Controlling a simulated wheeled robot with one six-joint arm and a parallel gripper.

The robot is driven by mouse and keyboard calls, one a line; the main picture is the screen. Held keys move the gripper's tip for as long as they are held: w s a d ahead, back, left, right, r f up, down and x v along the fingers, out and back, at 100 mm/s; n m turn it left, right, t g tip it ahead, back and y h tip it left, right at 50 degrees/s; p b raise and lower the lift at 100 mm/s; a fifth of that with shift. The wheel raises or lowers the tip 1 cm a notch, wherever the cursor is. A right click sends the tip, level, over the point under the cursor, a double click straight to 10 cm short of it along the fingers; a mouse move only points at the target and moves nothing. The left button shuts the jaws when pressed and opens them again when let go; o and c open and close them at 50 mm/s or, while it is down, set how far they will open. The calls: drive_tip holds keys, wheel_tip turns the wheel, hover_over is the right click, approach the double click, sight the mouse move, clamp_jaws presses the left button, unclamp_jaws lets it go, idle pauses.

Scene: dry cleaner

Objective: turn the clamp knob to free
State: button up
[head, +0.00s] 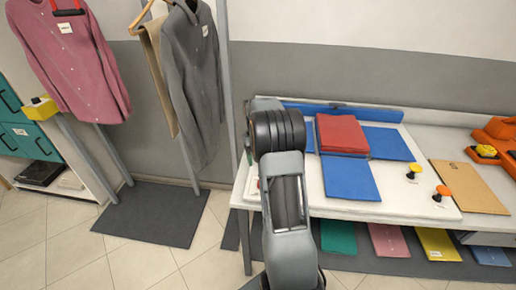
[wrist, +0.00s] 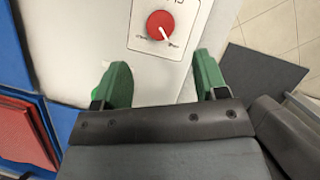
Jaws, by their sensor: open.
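The clamp knob (wrist: 160,25) is a round red dial with a white pointer on a pale plate (wrist: 140,40), at the top middle of the wrist view. Its pointer aims to the lower right in that view. Part of the lettering on the plate is cut off by the picture edge. My gripper (wrist: 162,72) has two green fingers, spread apart and empty. The knob lies ahead of the fingertips, roughly centred between them, with no contact visible. In the head view my arm hides the knob and most of the gripper.
The white table (head: 432,205) carries blue panels (head: 350,178), a red folded stack (head: 342,134) and a tan board (head: 468,187). A yellow knob (head: 415,168) and an orange knob (head: 442,191) stand to the right.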

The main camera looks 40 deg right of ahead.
drive_tip(key=shift+v, duration=2.55)
drive_tip(key=s+a+r+n+t, duration=0.2)
drive_tip(key=s+a+t, duration=0.2)
drive_tip(key=s+a, duration=0.4)
drive_tip(key=s+a+r+n+t+h, duration=0.1)
drive_tip(key=s+a+t, duration=0.3)
drive_tip(key=s+a, duration=0.5)
drive_tip(key=a+r+n, duration=0.1)
drive_tip(key=a, duration=0.4)
drive_tip(key=shift+s+a+r+h, duration=0.2)
drive_tip(key=shift+s+r+h, duration=0.1)
drive_tip(key=shift+r, duration=0.1)
